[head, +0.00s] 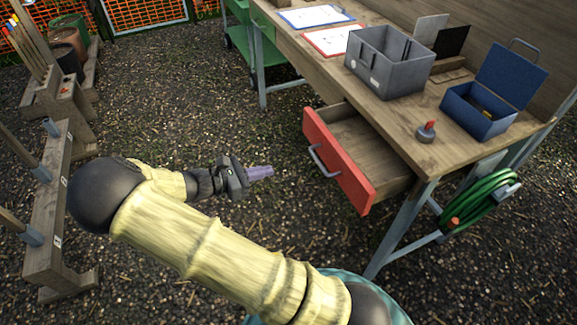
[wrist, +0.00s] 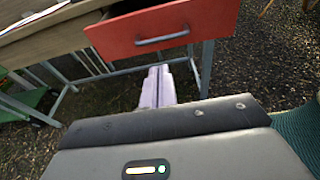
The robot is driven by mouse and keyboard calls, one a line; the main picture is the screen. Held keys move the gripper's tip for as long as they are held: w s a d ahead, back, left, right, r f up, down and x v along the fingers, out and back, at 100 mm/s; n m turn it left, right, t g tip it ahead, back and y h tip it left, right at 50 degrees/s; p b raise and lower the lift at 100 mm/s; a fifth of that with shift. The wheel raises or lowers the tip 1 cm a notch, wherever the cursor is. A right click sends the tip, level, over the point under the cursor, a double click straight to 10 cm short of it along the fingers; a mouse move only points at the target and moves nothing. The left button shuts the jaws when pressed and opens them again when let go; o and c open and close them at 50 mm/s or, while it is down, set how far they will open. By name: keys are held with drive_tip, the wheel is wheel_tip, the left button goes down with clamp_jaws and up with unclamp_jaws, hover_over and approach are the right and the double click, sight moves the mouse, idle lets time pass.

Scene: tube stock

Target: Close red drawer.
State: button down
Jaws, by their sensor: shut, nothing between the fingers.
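The red drawer (head: 338,160) hangs open under the wooden workbench, its bare wooden inside showing. It has a grey bar handle (head: 322,163) on its front. In the wrist view the red drawer front (wrist: 205,22) is at the top with its handle (wrist: 162,39). My gripper (head: 262,172) is to the left of the drawer front in the head view, apart from it, its purple fingers pointing toward it. In the wrist view the shut fingers (wrist: 158,88) appear below the handle, with nothing between them.
The workbench (head: 398,110) carries a grey bin (head: 388,65), an open blue box (head: 480,118) and clipboards (head: 335,40). A green hose (head: 485,205) hangs at its right end. A wooden rack (head: 48,200) stands at left. Gravel ground is clear between rack and bench.

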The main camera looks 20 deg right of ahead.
sight(316, 160)
drive_tip(key=b+x, duration=0.1)
drive_tip(key=x, duration=1.2)
drive_tip(key=shift+d+b, duration=0.3)
drive_tip(key=shift+d, duration=0.05)
drive_tip(key=shift+w, duration=0.1)
